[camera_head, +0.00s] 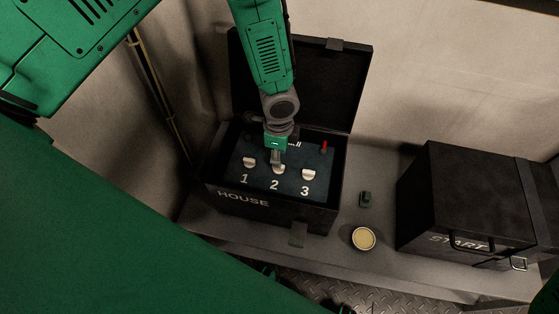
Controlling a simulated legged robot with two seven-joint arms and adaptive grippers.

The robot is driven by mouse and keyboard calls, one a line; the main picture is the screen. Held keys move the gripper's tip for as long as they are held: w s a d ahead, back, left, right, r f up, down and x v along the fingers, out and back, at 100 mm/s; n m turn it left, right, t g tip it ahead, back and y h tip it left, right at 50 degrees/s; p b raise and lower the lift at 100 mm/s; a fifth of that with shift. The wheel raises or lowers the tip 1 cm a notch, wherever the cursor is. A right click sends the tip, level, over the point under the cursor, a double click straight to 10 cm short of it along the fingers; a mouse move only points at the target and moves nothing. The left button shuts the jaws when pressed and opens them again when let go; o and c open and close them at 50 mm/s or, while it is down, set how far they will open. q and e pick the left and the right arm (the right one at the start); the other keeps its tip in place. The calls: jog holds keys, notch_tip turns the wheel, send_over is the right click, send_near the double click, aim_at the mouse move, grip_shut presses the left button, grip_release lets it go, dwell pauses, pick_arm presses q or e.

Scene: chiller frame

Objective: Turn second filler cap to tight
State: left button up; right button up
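The second filler cap (279,170) is a silver knob above the white "2" on the dark panel inside the open black HOUSE box (222,197). My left gripper (276,161) points down at this cap from above, with its tip at or just over the cap's upper edge. The fingers are small and partly overlap the cap, so I cannot tell whether they touch or grip it. The first cap (249,162) and third cap (308,175) sit either side, clear of the gripper. My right gripper is not seen.
A red lever (324,147) stands at the panel's back right. The raised lid (335,85) is behind my arm. A round yellow-topped tin (363,238) and small dark green object (366,199) lie right of the box. A closed black START case (470,190) stands farther right.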

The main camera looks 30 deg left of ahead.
pick_arm(q)
notch_tip(320, 180, up, 8)
jog(key=shift+f, duration=0.2)
jog(key=shift+s+f, duration=0.1)
dwell(0.5)
